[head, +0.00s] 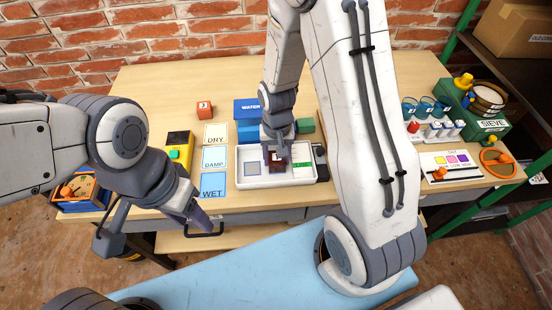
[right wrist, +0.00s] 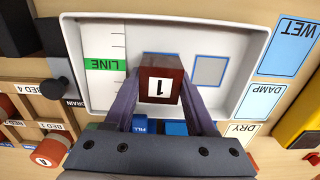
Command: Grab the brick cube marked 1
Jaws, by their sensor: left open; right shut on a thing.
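The brick cube marked 1 (right wrist: 160,86) is dark red-brown with a white label, between the fingers of my right gripper (right wrist: 160,98) in the right wrist view. In the head view the right gripper (head: 277,152) is shut on the cube, over the white tray (head: 246,183). The cube covers part of a blue-outlined square in the tray; I cannot tell whether it touches the tray floor. My left gripper (head: 198,218) hangs at the table's front edge, empty and away from the cube; its fingers show only from the side.
Another red cube (head: 204,110) stands at the back left. DRY, DAMP and WET cards (head: 213,185) and a yellow-black device (head: 179,148) lie left of the tray. A blue WATER container (head: 247,108) stands behind it. A green SIEVE box (head: 489,128) is at the right.

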